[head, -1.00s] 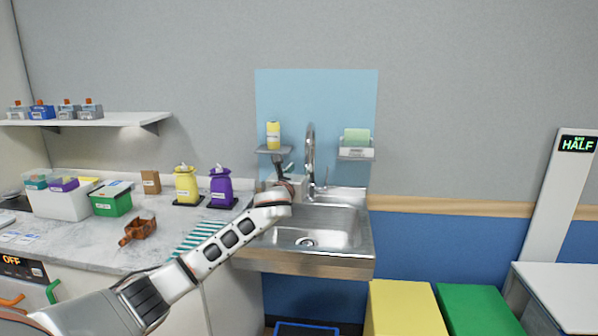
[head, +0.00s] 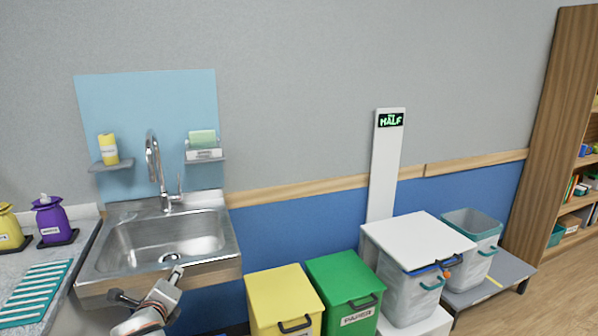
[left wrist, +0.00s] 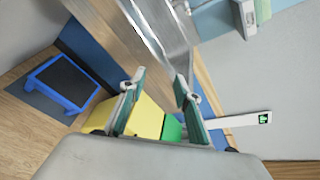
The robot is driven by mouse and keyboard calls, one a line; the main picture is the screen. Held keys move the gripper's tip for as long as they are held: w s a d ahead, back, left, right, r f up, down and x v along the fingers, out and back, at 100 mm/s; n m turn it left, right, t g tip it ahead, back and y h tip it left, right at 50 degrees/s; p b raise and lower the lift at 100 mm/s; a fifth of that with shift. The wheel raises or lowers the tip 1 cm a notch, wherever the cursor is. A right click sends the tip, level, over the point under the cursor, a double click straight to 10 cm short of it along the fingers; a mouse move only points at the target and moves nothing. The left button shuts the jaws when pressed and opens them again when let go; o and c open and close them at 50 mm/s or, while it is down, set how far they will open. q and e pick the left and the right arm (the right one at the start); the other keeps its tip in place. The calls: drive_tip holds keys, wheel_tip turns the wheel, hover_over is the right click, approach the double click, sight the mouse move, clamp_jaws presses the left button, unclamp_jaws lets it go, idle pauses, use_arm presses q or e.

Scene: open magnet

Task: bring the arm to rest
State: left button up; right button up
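My left arm shows at the bottom of the head view, in front of the sink (head: 150,240). In the left wrist view my left gripper (left wrist: 160,88) has its two fingers apart with nothing between them. Past the fingers are the yellow bin (left wrist: 147,118), the green bin (left wrist: 173,130) and the sink's metal edge (left wrist: 165,30). The gripper appears clear of them. My right gripper is in neither view.
The yellow bin (head: 283,300) and green bin (head: 345,290) stand right of the sink. A white-topped bin (head: 415,240) is farther right. A blue-framed step (left wrist: 65,85) is on the floor.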

use_arm(q)
drive_tip(key=s+d+f+n+g, duration=0.15)
drive_tip(key=s+f+n, duration=0.3)
drive_tip(key=s, duration=0.45)
drive_tip(key=s+f+n+g, duration=0.2)
drive_tip(key=s+f+n, duration=0.25)
drive_tip(key=s, duration=0.45)
drive_tip(key=s+a+f+n+g+y, duration=0.15)
drive_tip(key=s+n, duration=0.25)
drive_tip(key=s, duration=0.5)
drive_tip(key=s+a+f+n+g, duration=0.1)
drive_tip(key=s+a+n+g, duration=0.2)
drive_tip(key=s, duration=0.6)
drive_tip(key=w+d+f+n+t+h, duration=0.2)
drive_tip(key=d+f+h, duration=0.5)
drive_tip(key=d+f, duration=0.7)
drive_tip(key=shift+d+n+t, duration=0.7)
drive_tip(key=shift+d+t, duration=0.7)
drive_tip(key=shift+d, duration=0.05)
drive_tip(key=shift+w+h, duration=0.15)
drive_tip(key=shift+h, duration=0.1)
